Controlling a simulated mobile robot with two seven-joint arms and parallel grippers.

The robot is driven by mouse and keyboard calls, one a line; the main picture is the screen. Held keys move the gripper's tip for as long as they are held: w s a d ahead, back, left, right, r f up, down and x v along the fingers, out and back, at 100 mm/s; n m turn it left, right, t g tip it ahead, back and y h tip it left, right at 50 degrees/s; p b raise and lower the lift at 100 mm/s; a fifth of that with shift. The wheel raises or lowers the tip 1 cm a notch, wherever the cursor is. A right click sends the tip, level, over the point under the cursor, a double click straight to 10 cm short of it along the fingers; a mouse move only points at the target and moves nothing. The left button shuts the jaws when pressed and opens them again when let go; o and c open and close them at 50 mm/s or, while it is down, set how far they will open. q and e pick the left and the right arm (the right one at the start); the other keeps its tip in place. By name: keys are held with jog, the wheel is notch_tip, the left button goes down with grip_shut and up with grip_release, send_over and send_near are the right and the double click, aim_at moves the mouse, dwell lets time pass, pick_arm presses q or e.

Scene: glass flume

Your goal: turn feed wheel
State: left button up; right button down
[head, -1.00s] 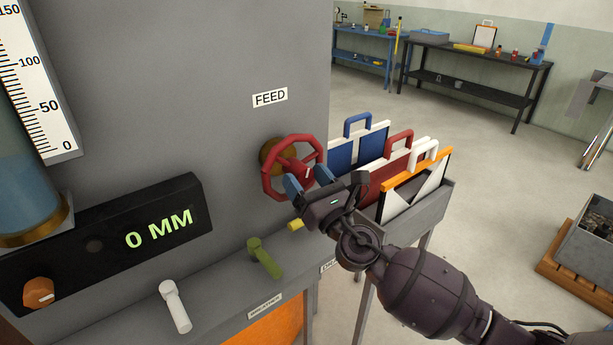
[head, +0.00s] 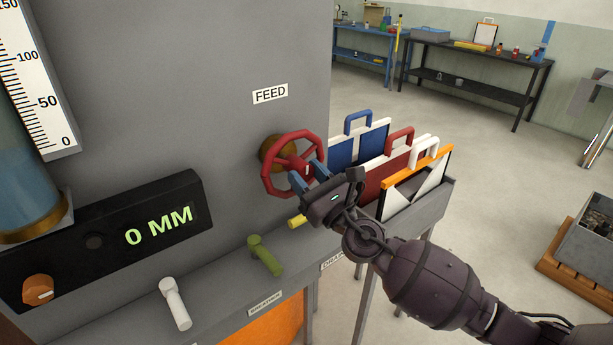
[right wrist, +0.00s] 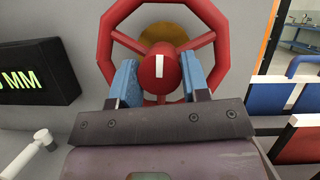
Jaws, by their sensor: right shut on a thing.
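The feed wheel (head: 266,181) is a red handwheel on a brass-coloured mount, on the grey panel under the FEED label (head: 270,95). In the right wrist view the wheel (right wrist: 105,45) faces me, and its round hub (right wrist: 159,85) carries an upright white mark. My right gripper (head: 307,177) is at the wheel's front, its blue fingers on either side of the hub and shut on it. The same fingers (right wrist: 158,78) frame the hub in the right wrist view. My left gripper is not in view.
A black display (head: 110,235) reads 0 MM. Below the wheel are a green lever (head: 265,256), a white lever (head: 175,303) and a yellow knob (head: 297,221). A grey rack (head: 425,210) of handled plates stands close right of the wheel. Open floor lies beyond.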

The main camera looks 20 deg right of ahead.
jog(key=n+y, duration=0.1)
jog(key=n, duration=0.2)
jog(key=shift+d+g, duration=0.1)
jog(key=shift+g, duration=0.3)
jog(key=shift+n+y, duration=0.3)
jog(key=shift+n, duration=0.2)
jog(key=c, duration=0.6)
grip_release()
